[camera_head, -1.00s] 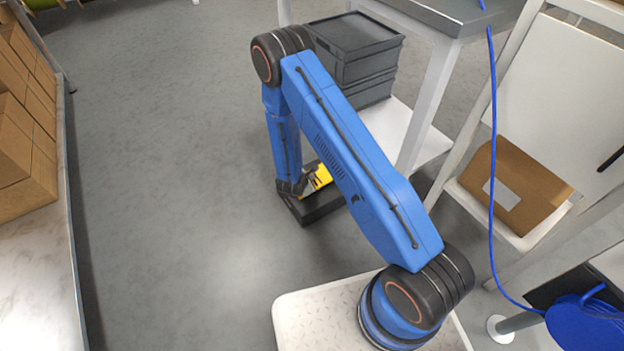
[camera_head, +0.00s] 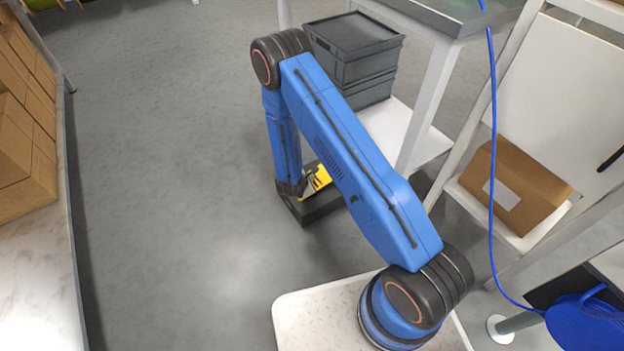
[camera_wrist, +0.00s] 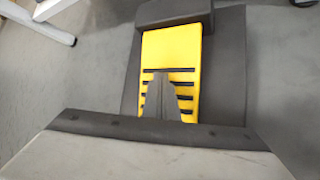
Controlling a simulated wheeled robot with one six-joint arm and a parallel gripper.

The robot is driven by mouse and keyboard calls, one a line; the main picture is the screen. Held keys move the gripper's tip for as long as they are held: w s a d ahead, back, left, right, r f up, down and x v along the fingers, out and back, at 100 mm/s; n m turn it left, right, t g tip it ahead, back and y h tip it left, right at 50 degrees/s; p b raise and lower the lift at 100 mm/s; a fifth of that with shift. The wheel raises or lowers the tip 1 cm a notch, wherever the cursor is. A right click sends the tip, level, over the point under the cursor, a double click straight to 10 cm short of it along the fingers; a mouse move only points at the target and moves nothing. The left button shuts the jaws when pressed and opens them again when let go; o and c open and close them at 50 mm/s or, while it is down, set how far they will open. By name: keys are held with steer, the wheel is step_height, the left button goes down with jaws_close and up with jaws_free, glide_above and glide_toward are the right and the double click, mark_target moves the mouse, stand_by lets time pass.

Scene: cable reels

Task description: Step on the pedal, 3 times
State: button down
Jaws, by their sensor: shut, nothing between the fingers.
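The pedal (camera_wrist: 172,50) is a yellow plate with black cross stripes, set on a dark grey base (camera_wrist: 232,70) on the floor. In the head view the yellow pedal (camera_head: 318,178) is partly hidden behind my arm, and its dark base (camera_head: 322,208) shows below. My gripper (camera_wrist: 160,78) is shut and empty. Its fingertips lie over the striped part of the pedal in the wrist view. I cannot tell whether they touch the plate or hover just above it. In the head view the wrist end of my arm is low beside the pedal.
Grey stacked crates (camera_head: 355,50) stand on a white low shelf (camera_head: 425,140) behind the pedal. A cardboard box (camera_head: 515,188) sits on a rack at right, with a blue cable (camera_head: 491,150) hanging before it. Boxes (camera_head: 25,150) line the left bench. Floor left of the pedal is clear.

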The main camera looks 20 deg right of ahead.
steer(key=shift+f, duration=0.15)
stand_by(0.5)
steer(key=shift+r, duration=1.65)
steer(key=shift+r, duration=2.5)
